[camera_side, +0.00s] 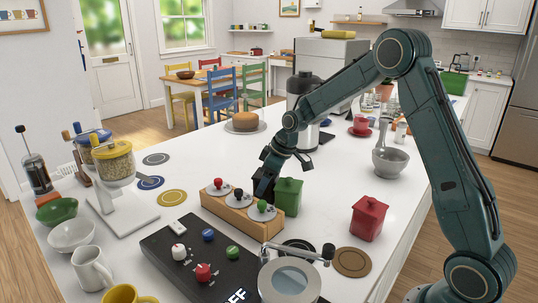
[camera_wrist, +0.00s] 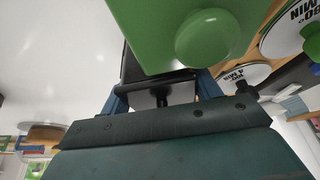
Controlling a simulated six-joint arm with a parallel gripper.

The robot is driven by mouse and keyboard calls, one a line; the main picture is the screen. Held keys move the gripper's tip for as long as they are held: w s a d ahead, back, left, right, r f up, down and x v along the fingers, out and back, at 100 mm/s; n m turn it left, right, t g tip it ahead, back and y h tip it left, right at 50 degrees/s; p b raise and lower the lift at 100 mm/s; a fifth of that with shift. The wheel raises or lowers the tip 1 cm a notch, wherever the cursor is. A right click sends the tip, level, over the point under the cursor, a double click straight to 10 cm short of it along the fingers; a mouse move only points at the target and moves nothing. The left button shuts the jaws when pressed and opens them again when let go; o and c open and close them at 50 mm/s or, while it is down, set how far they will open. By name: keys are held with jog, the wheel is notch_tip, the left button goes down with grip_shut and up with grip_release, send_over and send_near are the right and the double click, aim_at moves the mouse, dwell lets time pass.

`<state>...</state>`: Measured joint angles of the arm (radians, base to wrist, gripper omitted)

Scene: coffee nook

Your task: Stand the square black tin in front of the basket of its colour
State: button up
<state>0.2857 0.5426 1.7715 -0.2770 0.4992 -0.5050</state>
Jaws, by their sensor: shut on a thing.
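My gripper (camera_side: 266,183) is low over the white counter, just behind and left of the green square tin (camera_side: 289,196). In the wrist view its two blue fingers (camera_wrist: 162,100) close on a dark thing with a round knob, which looks like the black tin (camera_wrist: 160,92). The green tin's lid and knob (camera_wrist: 203,38) fill the upper part of that view, very close to it. In the side view the green tin and my gripper hide most of the black tin, so I cannot tell whether it touches the counter. I cannot make out a black basket.
A wooden rack (camera_side: 240,216) with several knobbed pieces stands close in front. A red tin (camera_side: 368,219) is to the right. Black (camera_side: 298,244) and brown (camera_side: 351,262) discs lie nearby. A green container (camera_side: 455,84) stands far back right. The counter's left middle is fairly clear.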

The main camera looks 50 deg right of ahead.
jog(key=shift+f, duration=0.15)
jog(key=o, duration=1.1)
jog(key=v, duration=1.1)
jog(key=shift+s+r, duration=0.3)
jog(key=shift+r, duration=0.25)
